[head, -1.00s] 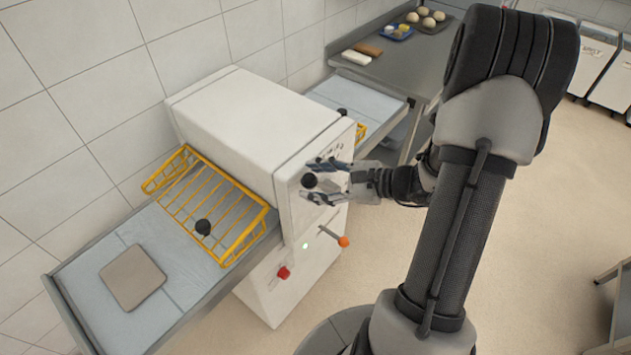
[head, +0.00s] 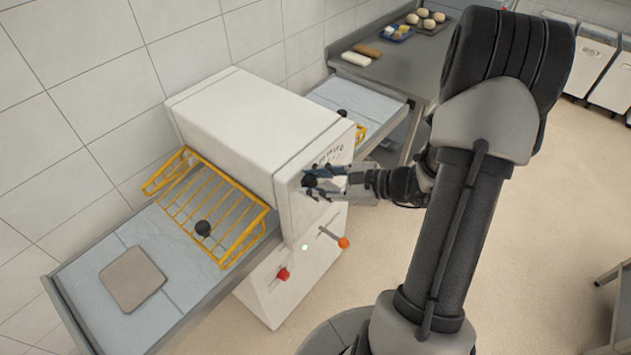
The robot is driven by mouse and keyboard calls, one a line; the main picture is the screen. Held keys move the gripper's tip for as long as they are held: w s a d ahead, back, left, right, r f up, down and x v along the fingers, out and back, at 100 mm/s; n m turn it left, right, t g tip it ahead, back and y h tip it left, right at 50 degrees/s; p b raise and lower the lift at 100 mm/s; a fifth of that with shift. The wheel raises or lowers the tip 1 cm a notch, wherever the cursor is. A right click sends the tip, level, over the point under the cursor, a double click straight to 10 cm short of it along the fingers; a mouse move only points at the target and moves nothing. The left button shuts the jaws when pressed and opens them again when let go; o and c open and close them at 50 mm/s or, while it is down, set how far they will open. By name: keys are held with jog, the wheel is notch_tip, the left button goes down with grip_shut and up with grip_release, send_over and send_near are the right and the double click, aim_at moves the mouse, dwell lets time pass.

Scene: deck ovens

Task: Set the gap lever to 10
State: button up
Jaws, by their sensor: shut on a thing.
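The white dough sheeter (head: 255,120) stands against the tiled wall. My gripper (head: 311,182) is at the upper part of its front face, shut on the round black knob (head: 308,181) of the gap lever. The fingers hide part of the knob and the rest of the lever. A dark number scale (head: 328,155) shows on the face just above the gripper. It is too small to read, so I cannot tell which number the lever points at.
An orange-knobbed lever (head: 343,242) sticks out below my gripper, and a red button (head: 283,274) is lower left. A yellow wire guard (head: 205,205) and a dough sheet (head: 133,279) are on the left belt. A steel table (head: 400,75) stands behind.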

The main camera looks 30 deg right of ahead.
grip_shut()
jog(key=shift+d+r, duration=0.1)
